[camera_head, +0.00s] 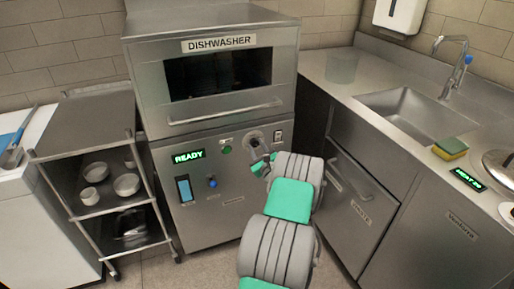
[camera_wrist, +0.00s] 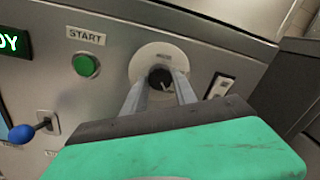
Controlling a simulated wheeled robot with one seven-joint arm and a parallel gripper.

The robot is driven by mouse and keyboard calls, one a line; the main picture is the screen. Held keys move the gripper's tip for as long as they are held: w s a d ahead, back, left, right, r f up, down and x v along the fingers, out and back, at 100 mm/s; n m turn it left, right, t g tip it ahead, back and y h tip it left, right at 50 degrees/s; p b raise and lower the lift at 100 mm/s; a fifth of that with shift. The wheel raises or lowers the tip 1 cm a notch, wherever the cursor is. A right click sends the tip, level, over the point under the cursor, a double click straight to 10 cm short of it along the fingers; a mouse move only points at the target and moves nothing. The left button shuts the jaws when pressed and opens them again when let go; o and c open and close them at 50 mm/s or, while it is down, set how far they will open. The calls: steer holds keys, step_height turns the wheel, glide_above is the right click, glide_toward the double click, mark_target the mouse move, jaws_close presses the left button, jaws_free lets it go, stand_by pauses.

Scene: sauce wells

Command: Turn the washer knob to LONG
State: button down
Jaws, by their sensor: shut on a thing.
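The dishwasher (camera_head: 215,75) stands in the middle of the head view. Its knob is dark and round and sits on a pale round dial plate (camera_head: 249,138). In the wrist view the knob (camera_wrist: 160,78) shows between the two fingers of my gripper (camera_wrist: 161,85), which is shut on it. The dial plate (camera_wrist: 150,52) surrounds the knob. Its markings are too small to read, so I cannot tell which setting the knob points at. In the head view my gripper (camera_head: 258,150) reaches the panel and partly covers the dial.
A green START button (camera_wrist: 85,65) is left of the knob, and a small switch (camera_wrist: 219,87) is right of it. A blue-tipped lever (camera_wrist: 22,133) is lower left. The READY display (camera_head: 188,156) glows green. A cart (camera_head: 85,130) stands left; a sink counter (camera_head: 335,85) stands right.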

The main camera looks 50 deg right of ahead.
steer(key=c, duration=1)
jaws_free()
steer(key=shift+s, duration=0.1)
steer(key=v, duration=0.7)
steer(key=shift+s+a, duration=0.25)
